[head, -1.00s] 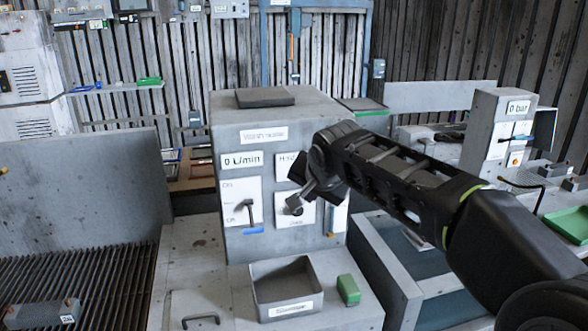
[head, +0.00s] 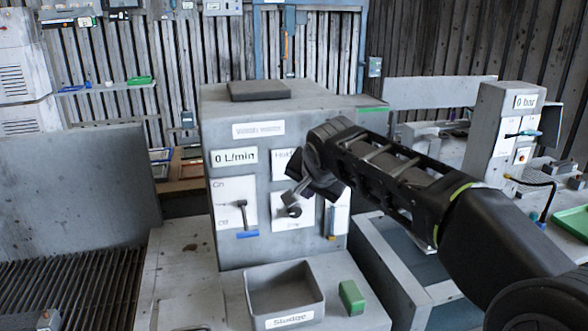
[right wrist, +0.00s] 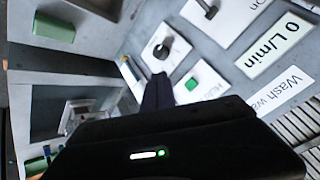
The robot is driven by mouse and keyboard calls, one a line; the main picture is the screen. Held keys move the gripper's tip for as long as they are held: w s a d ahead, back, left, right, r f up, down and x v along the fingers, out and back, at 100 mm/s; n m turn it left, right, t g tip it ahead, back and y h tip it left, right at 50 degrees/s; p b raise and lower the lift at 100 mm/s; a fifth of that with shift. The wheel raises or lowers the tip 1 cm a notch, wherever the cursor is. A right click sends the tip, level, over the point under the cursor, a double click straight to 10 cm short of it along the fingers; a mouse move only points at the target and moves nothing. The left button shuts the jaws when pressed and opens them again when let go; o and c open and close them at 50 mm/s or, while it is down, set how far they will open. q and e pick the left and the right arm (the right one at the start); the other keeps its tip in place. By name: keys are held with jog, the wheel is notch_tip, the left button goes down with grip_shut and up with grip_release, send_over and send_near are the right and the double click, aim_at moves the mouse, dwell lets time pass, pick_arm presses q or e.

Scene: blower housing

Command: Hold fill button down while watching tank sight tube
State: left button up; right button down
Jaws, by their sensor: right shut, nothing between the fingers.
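A grey cabinet (head: 231,112) stands in the middle with a sloped front panel. The green button (right wrist: 191,83) sits on a white plate whose partly readable label seems to begin "Hold"; in the head view my arm hides the button. A narrow upright strip (head: 331,222), perhaps the sight tube, is at the panel's right edge, blue low down; it also shows in the right wrist view (right wrist: 130,72). My right gripper (head: 296,190) is shut and empty in front of the panel. Its fingertips (right wrist: 159,78) appear beside the button; I cannot tell whether they touch anything. My left gripper is out of view.
The panel also has an on/off lever (head: 242,214), a dark knob (head: 293,210) below the button plate and a "0 L/min" display (head: 234,157). A grey "Sludge" bin (head: 318,287) and a green block (head: 352,297) stand in front. A "0 bar" cabinet (head: 496,110) is at right.

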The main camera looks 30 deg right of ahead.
jog(key=w+d+p, duration=0.2)
jog(key=w+p, duration=0.1)
jog(key=w, duration=0.4)
jog(key=shift+d, duration=0.25)
jog(key=shift+w, duration=0.1)
dwell(1.7)
jog(key=shift+w+d, duration=0.1)
jog(key=shift+w, duration=0.25)
jog(key=shift+w+d, duration=0.15)
jog(key=shift+w, duration=0.15)
dwell(4.6)
